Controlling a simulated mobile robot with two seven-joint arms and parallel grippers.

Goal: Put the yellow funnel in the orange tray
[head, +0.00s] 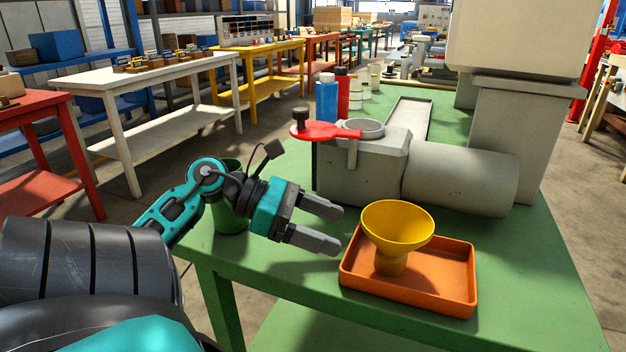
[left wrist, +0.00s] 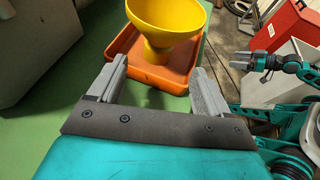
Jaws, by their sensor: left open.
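The yellow funnel (head: 398,226) stands upright, wide mouth up, in the left part of the orange tray (head: 455,308). Its narrow lower end is inside the tray walls. The tray lies on the green table. My left gripper (head: 330,228) is open and empty, just left of the funnel and apart from it. In the left wrist view the funnel (left wrist: 168,20) and tray (left wrist: 128,72) show beyond the two spread fingers (left wrist: 160,82). My right gripper (left wrist: 248,60) shows small at the right of that view, away from the tray; its opening is unclear.
A grey machine (head: 360,172) with a red-handled part (head: 325,131) stands behind the tray. A green cup (head: 230,212) is behind my left wrist. A blue bottle (head: 326,98) and a red bottle (head: 342,92) stand farther back. Bare green tabletop (head: 530,290) lies right of the tray.

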